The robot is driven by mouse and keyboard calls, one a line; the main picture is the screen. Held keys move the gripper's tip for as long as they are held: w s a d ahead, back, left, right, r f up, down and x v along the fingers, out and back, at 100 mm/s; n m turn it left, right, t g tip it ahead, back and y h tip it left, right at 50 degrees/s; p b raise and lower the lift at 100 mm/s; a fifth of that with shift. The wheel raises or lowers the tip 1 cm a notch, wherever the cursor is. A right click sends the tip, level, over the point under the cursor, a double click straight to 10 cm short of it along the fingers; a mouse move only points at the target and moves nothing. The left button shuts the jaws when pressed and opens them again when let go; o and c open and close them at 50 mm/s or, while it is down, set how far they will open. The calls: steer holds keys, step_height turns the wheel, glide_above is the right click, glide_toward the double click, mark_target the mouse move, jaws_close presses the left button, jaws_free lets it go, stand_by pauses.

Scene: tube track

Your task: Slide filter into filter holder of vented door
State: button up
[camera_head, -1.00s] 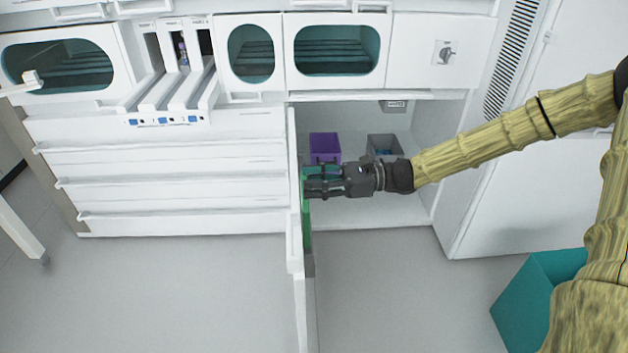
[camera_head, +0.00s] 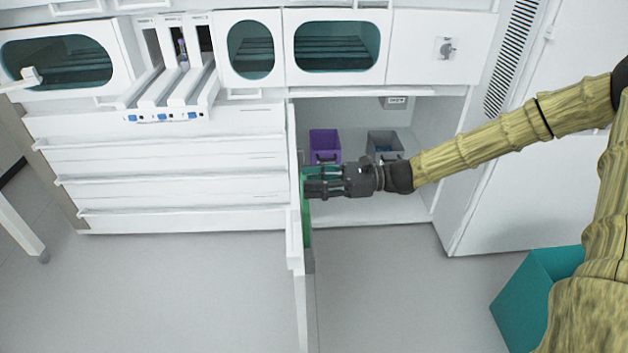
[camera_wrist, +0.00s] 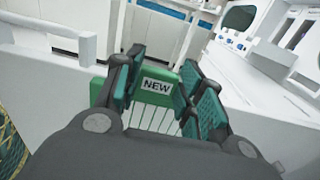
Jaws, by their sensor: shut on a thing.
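My gripper (camera_head: 310,183) is shut on the green filter (camera_head: 307,228), which carries a white NEW label in the wrist view (camera_wrist: 157,86). The vented door (camera_head: 304,315) stands open and is seen nearly edge-on in the head view. The filter is upright against the door's inner face. A grey part (camera_head: 309,262), perhaps the filter holder, shows just below the filter. The fingers hold the filter near its top edge, and pale slats show under the label in the wrist view. How far the filter sits in the holder cannot be told.
The open compartment behind my gripper holds a purple bin (camera_head: 325,143) and a grey bin (camera_head: 385,144). Pulled-out trays (camera_head: 165,92) stick out above the drawers at left. A teal bin (camera_head: 530,290) stands on the floor at right.

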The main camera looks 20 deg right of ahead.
steer(key=shift+f+b, duration=0.45)
steer(key=shift+f, duration=0.75)
steer(key=shift+f+b, duration=0.3)
steer(key=shift+f, duration=0.3)
steer(key=shift+f+b, duration=0.35)
steer(key=shift+f, duration=0.4)
stand_by(0.4)
steer(key=shift+f+b, duration=0.85)
steer(key=shift+f, duration=0.7)
